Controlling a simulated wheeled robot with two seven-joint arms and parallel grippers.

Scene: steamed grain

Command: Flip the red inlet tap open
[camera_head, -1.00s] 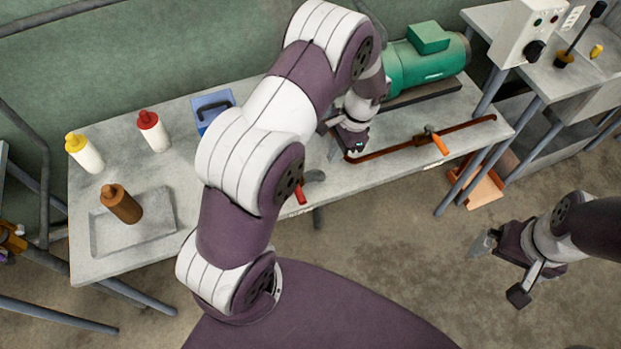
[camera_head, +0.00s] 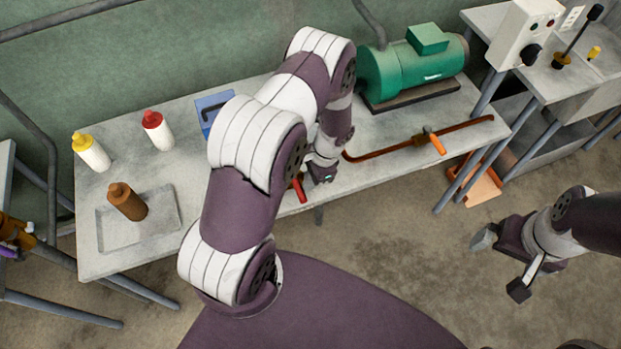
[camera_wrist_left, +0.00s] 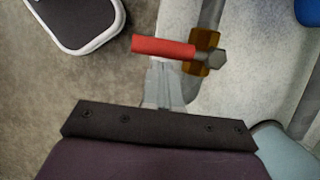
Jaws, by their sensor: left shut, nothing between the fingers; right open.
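The red inlet tap has a red handle (camera_head: 299,190) at the front edge of the long table, partly hidden by my left arm in the head view. In the left wrist view the red handle (camera_wrist_left: 163,47) lies crosswise, joined to a brass-coloured body (camera_wrist_left: 202,62) with a hex nut on a grey pipe. My left gripper (camera_wrist_left: 166,76) is shut and empty. Its fingertips are just below the handle in that view; I cannot tell whether they touch. In the head view its fingers are hidden. My right gripper (camera_head: 483,238) is open and empty over the floor.
The long grey table (camera_head: 240,110) holds a yellow-capped bottle (camera_head: 92,155), a red-capped bottle (camera_head: 158,134), a brown bottle (camera_head: 128,204) on a tray (camera_head: 168,224), a blue item (camera_head: 213,104) and a green motor (camera_head: 410,72). An orange-handled tap (camera_head: 437,144) sits on a copper pipe (camera_head: 380,154).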

